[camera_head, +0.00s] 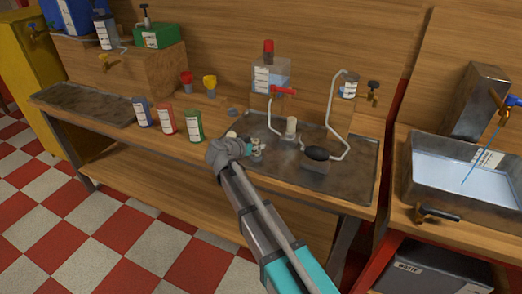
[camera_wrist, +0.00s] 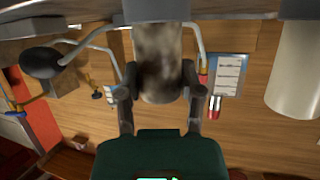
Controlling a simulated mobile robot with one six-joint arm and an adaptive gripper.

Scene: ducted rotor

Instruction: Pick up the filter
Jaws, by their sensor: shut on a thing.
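In the wrist view a mottled grey-brown cylinder, which I take to be the filter (camera_wrist: 160,65), stands between the two fingers of my gripper (camera_wrist: 160,80). The fingers touch its two sides. The wrist picture appears upside down, and the cylinder's other end reaches the grey surface along the top. In the head view my gripper (camera_head: 254,147) is low over the metal tray (camera_head: 345,180) on the bench. The held part is small and partly hidden by my arm there. I cannot tell whether it touches the tray.
A pale cylinder (camera_head: 291,127) stands on the tray right of my gripper. A black bulb (camera_head: 316,153) on a tube lies farther right. A clear tank (camera_head: 272,78) with a red cap stands behind. Blue, red and green cans (camera_head: 194,125) stand left. A water basin (camera_head: 465,170) is at right.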

